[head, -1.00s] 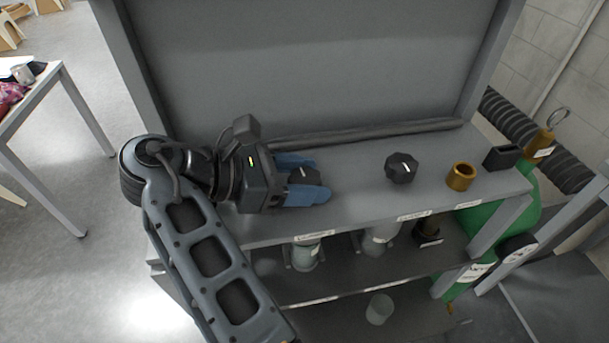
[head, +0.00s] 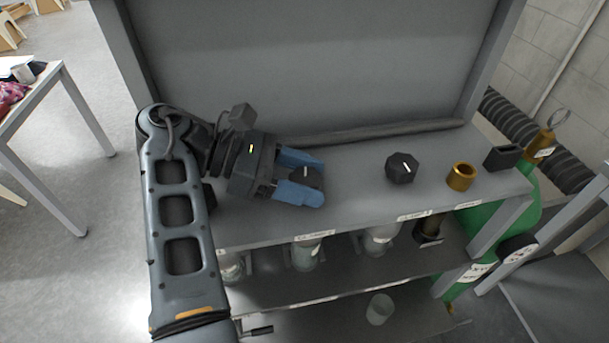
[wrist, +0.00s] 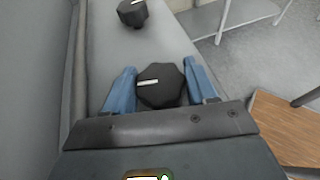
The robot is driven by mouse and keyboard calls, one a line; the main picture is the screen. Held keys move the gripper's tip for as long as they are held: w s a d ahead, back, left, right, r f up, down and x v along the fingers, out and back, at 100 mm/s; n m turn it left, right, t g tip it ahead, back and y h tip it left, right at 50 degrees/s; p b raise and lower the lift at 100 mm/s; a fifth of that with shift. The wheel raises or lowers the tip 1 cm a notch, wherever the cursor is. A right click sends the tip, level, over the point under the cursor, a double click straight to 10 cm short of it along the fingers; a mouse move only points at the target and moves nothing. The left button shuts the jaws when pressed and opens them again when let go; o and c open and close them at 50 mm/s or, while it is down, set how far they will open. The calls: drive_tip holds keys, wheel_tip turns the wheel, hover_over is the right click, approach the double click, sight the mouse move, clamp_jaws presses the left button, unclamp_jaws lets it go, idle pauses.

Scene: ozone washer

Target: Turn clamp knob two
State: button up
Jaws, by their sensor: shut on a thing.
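A black faceted knob (head: 309,174) with a white pointer line sits on the grey top shelf. My gripper (head: 304,176) is shut on this knob, with one blue finger on each side of it. In the wrist view the knob (wrist: 162,88) shows between the two fingers, its white line pointing to the left. A second black knob (head: 402,167) with a white line stands apart to the right, untouched. It also shows at the top of the wrist view (wrist: 131,13). I cannot read the labels on the shelf edge, so I cannot tell the knobs' numbers.
A brass ring (head: 461,176) and a black block (head: 502,157) stand farther right on the shelf. A dark bar (head: 375,132) runs along the back panel (head: 310,65). Glass fittings (head: 305,256) sit on the lower shelf. A green cylinder (head: 520,215) stands at the right.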

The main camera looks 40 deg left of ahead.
idle(0.3)
drive_tip(key=o, duration=1)
drive_tip(key=shift+c, duration=0.2)
drive_tip(key=shift+r, duration=0.1)
